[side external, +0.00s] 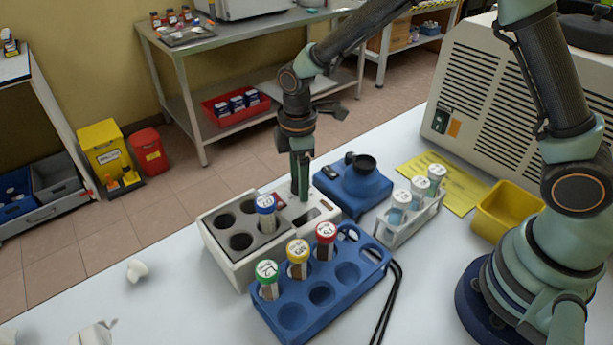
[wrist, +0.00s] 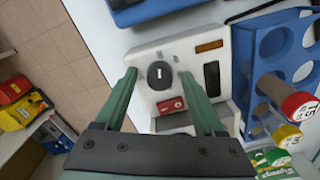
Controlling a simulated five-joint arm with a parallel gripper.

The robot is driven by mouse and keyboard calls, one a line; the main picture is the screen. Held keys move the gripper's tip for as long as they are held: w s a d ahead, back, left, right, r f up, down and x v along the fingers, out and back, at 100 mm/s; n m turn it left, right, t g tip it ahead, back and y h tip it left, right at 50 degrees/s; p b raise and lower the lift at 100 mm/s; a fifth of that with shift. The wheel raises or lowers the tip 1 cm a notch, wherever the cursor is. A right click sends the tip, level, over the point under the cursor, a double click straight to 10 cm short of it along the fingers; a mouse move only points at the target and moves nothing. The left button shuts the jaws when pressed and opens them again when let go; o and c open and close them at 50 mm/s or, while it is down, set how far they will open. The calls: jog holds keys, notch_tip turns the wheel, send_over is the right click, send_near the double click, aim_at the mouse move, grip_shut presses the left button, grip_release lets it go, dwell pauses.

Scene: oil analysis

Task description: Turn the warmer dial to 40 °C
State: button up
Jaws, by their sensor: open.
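The white warmer (side external: 233,259) stands on the bench, its grey well block (side external: 263,241) holding a blue-capped tube (side external: 265,213). In the wrist view, the warmer's dial (wrist: 158,74) is a round black knob with a short white mark pointing roughly up the picture. My gripper (wrist: 157,77) is open, with one green finger on each side of the dial and a gap showing around the knob. In the side view my gripper (side external: 302,190) points down over the warmer's control end and hides the dial. I cannot read any temperature marks.
A red switch (wrist: 170,106) sits beside the dial, with an amber display (wrist: 209,46) nearby. A blue rack (side external: 318,318) with capped tubes stands in front of the warmer. A blue device (side external: 352,188) and a white tube rack (side external: 410,222) stand close behind.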

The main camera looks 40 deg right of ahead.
grip_shut()
jog(key=shift+m, duration=0.3)
jog(key=m, duration=0.4)
jog(key=shift+m, duration=2.6)
grip_release()
